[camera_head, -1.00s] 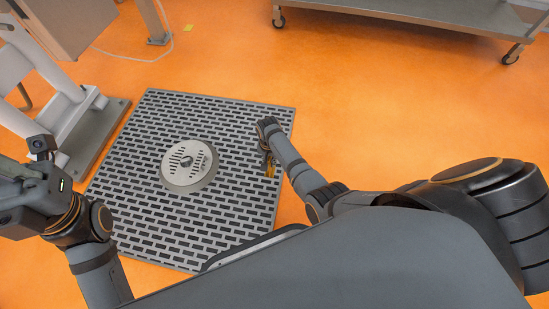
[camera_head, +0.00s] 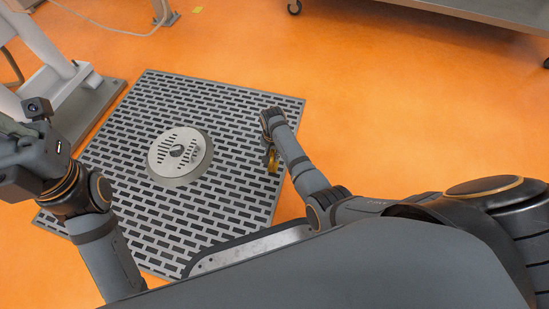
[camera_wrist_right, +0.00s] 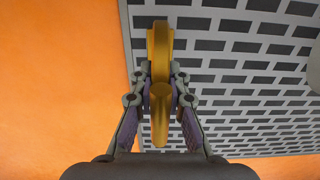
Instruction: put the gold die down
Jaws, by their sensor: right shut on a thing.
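The gold die (camera_wrist_right: 160,110) is a round-edged gold piece with a short stem. It sits between the two fingers of my right gripper (camera_wrist_right: 160,85), which is shut on it. In the head view the gold die (camera_head: 273,162) is small, below my right wrist and partly hidden by it. It is over the right part of the grey slotted floor grate; whether it touches the grate I cannot tell. My left arm comes in at the left edge; its hand (camera_head: 20,160) shows only in part and its fingers cannot be seen.
A round slotted metal disc (camera_head: 180,153) with a central knob stands on the grey grate (camera_head: 250,100). A white-framed stand (camera_head: 60,85) is at the left. A wheeled metal table (camera_head: 450,12) is at the far right. The orange floor (camera_head: 390,110) between is clear.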

